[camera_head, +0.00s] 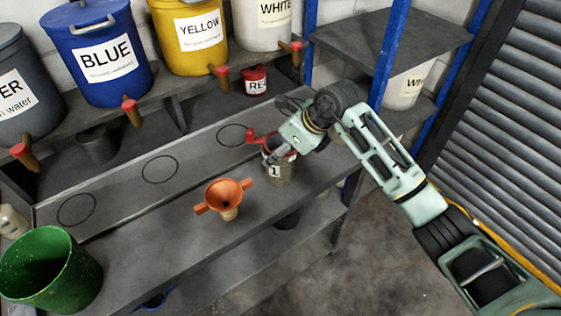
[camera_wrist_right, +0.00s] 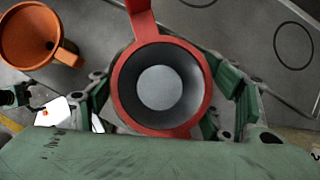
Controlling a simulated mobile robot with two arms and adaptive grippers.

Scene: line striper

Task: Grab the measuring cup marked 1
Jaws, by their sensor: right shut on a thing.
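The measuring cup marked 1 (camera_head: 279,171) is a grey metal cup with a red rim and red handle, upright at the right part of the grey bench. In the right wrist view I look down into the empty-looking cup (camera_wrist_right: 160,88). My right gripper (camera_head: 285,152) is shut on the cup, with green fingers on both sides of it in the wrist view (camera_wrist_right: 168,110). Whether the cup's base touches the bench is hard to tell. My left gripper is not in view.
An orange funnel (camera_head: 225,196) stands left of the cup. A green bucket (camera_head: 50,270) is at the front left. Blue (camera_head: 97,50), yellow (camera_head: 190,35) and white (camera_head: 265,25) buckets with taps line the shelf above. Drawn circles (camera_head: 160,169) mark the bare bench. A blue post (camera_head: 390,55) rises near my right arm.

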